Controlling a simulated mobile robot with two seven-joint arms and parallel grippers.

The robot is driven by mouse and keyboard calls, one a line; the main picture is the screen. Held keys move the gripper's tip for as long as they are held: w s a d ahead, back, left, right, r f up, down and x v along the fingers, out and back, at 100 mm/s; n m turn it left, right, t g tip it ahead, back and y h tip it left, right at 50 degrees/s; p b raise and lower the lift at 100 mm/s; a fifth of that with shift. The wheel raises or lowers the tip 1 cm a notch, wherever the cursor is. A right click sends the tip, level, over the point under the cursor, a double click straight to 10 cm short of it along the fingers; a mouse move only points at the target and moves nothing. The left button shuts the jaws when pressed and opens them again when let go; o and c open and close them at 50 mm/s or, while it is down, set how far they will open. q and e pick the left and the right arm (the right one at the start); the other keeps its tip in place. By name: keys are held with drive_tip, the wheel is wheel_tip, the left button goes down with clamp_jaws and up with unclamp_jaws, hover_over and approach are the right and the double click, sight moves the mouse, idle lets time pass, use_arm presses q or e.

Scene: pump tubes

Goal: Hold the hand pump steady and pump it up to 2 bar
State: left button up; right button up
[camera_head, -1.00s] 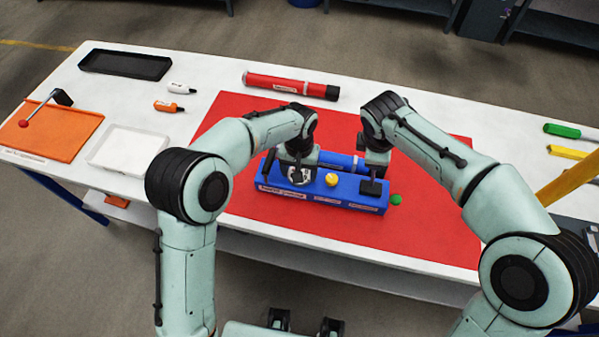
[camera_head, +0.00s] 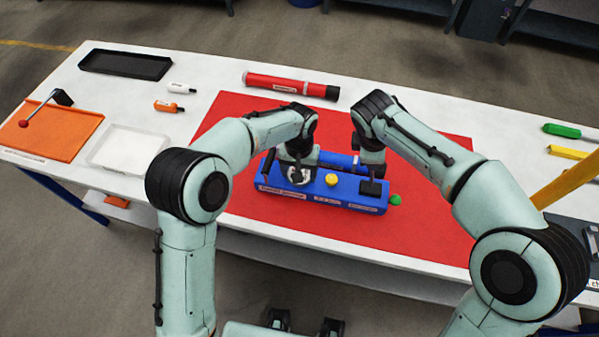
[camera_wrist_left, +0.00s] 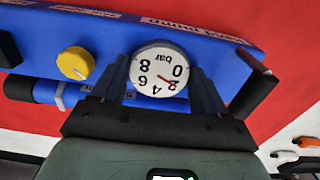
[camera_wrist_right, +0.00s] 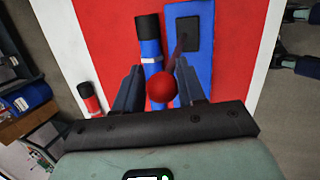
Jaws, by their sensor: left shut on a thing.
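The blue hand pump (camera_head: 325,199) lies on the red mat, with a yellow knob (camera_head: 332,179) on top and a black block (camera_head: 369,187) at its right end. My left gripper (camera_head: 299,176) is shut on the round white gauge (camera_wrist_left: 158,72), one finger on each side. The gauge is upside down in the left wrist view; its red needle points near the 2. My right gripper (camera_wrist_right: 160,75) has its fingers either side of the lever's red ball (camera_wrist_right: 162,88). The lever slants from the black block. I cannot tell whether the fingers grip the ball.
A red cylinder (camera_head: 290,86) lies behind the mat. To the left are a black tray (camera_head: 126,65), a white tray (camera_head: 128,150), an orange plate with a lever (camera_head: 55,132) and two small bottles. Green and yellow tools lie far right. The mat's front is clear.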

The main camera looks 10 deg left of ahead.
use_arm(q)
drive_tip(key=shift+s+f, duration=0.1)
use_arm(e)
drive_tip(key=o, duration=0.5)
drive_tip(key=shift+s+r, duration=0.1)
drive_tip(key=v, duration=0.6)
drive_tip(key=shift+r, duration=0.35)
drive_tip(key=shift+s+a, duration=0.15)
use_arm(q)
drive_tip(key=o, duration=1.8)
